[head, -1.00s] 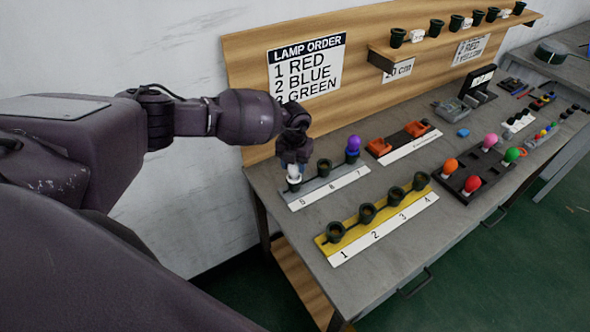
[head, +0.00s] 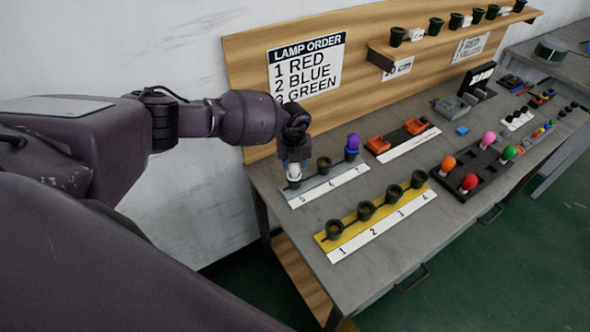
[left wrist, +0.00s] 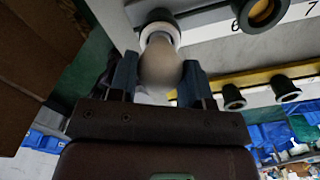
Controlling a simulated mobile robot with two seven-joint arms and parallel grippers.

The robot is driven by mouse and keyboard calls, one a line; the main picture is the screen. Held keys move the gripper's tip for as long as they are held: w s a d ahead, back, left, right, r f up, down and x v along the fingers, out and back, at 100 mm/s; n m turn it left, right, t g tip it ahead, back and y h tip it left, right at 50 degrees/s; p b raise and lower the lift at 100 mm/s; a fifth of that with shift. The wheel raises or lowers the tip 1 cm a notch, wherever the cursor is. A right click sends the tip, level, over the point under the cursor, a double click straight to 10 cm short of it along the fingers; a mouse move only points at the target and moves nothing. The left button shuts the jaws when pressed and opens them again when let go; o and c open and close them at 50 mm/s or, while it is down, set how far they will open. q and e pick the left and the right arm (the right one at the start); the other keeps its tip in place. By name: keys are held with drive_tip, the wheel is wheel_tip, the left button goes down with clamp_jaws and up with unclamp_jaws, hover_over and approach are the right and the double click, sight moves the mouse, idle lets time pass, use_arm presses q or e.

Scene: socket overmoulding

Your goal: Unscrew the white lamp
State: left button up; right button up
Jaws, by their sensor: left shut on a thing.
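The white lamp (head: 294,170) stands in the socket at position 5 of the grey strip (head: 330,181), at the left end of the bench. My left gripper (head: 294,160) points down over it and is shut on it. In the left wrist view the white lamp (left wrist: 160,64) sits between the two fingers of the left gripper (left wrist: 158,82), with its base at the dark socket (left wrist: 158,18). How far its base is inside the socket cannot be told. My right gripper is not in view.
Socket 6 (head: 324,165) is empty; a purple lamp (head: 353,143) stands in socket 7. A yellow strip (head: 350,232) with empty sockets lies in front. A dark tray (head: 459,190) with coloured lamps is to the right. The wooden back panel (head: 250,90) rises behind the gripper.

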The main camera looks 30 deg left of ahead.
use_arm(q)
drive_tip(key=n, duration=0.4)
drive_tip(key=shift+n, duration=0.3)
drive_tip(key=o, duration=0.9)
